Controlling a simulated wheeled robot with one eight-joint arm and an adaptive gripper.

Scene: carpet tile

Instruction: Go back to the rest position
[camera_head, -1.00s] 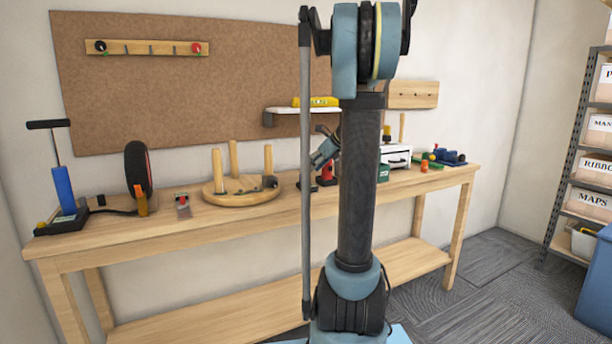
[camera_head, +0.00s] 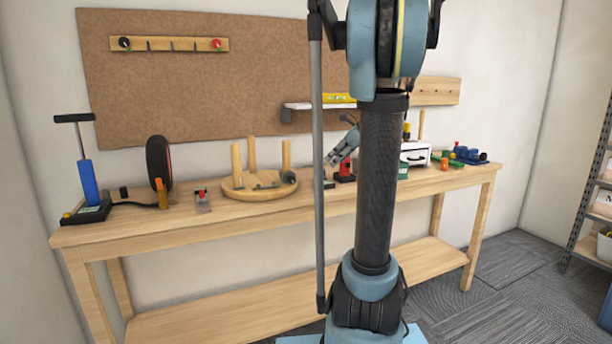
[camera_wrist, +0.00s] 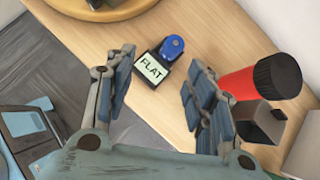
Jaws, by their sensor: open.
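My gripper (camera_wrist: 160,100) is open in the wrist view, with its two blue-padded fingers apart and nothing between them. It is over the front part of the wooden workbench (camera_wrist: 217,40). A small black block with a blue top and a "FLAT" label (camera_wrist: 153,69) lies on the bench beyond the fingertips. A red cylinder with a black cap (camera_wrist: 252,82) stands close to the right finger. In the head view my gripper (camera_head: 333,158) shows small beside my arm, above the workbench (camera_head: 330,199). My upright arm link hides part of the bench.
A white drawer box (camera_head: 414,155) stands to the right. A shelf (camera_head: 596,190) stands at the far right. Carpet (camera_head: 515,290) is clear before it.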

